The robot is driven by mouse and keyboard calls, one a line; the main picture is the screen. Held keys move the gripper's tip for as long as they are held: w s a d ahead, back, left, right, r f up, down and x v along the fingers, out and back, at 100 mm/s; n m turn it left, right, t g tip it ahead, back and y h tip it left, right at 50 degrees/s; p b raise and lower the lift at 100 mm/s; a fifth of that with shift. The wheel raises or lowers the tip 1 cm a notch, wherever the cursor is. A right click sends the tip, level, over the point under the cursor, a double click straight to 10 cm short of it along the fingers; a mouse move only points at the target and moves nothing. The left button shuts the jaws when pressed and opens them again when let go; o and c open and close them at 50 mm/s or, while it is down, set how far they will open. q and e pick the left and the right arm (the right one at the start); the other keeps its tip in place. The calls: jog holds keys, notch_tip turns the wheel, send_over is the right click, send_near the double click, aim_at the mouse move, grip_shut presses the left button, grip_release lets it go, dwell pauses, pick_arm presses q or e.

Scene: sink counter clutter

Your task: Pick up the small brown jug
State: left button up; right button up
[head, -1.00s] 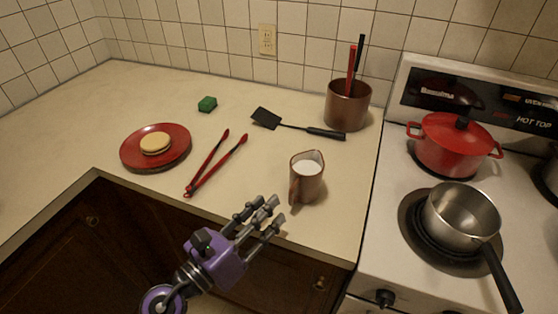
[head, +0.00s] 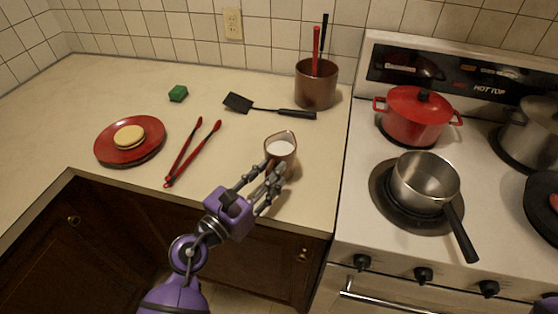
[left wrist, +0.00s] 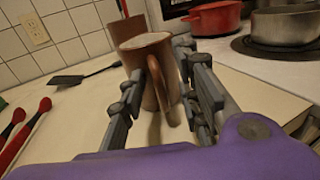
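The small brown jug (head: 281,146) stands upright on the counter near its front edge, with white contents showing at its rim. My left gripper (head: 270,170) is at its near side, fingers apart and pointing at it. In the left wrist view the jug (left wrist: 145,52) is in front of the left gripper (left wrist: 168,65), with its handle toward me between the fingers. The left finger overlaps the jug in the picture; I cannot tell whether it touches. The fingers hide part of the jug's lower side. My right gripper is not in view.
A red plate (head: 104,148) with a round bun-like item, red tongs (head: 190,155), a black spatula (head: 262,108) and a green sponge (head: 178,93) lie left of the jug. A brown utensil pot (head: 316,88) stands behind. The stove with a saucepan (head: 425,182) and red pot (head: 417,118) is right.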

pick_arm(q)
grip_shut()
jog(key=shift+r, duration=0.1)
dwell(0.3)
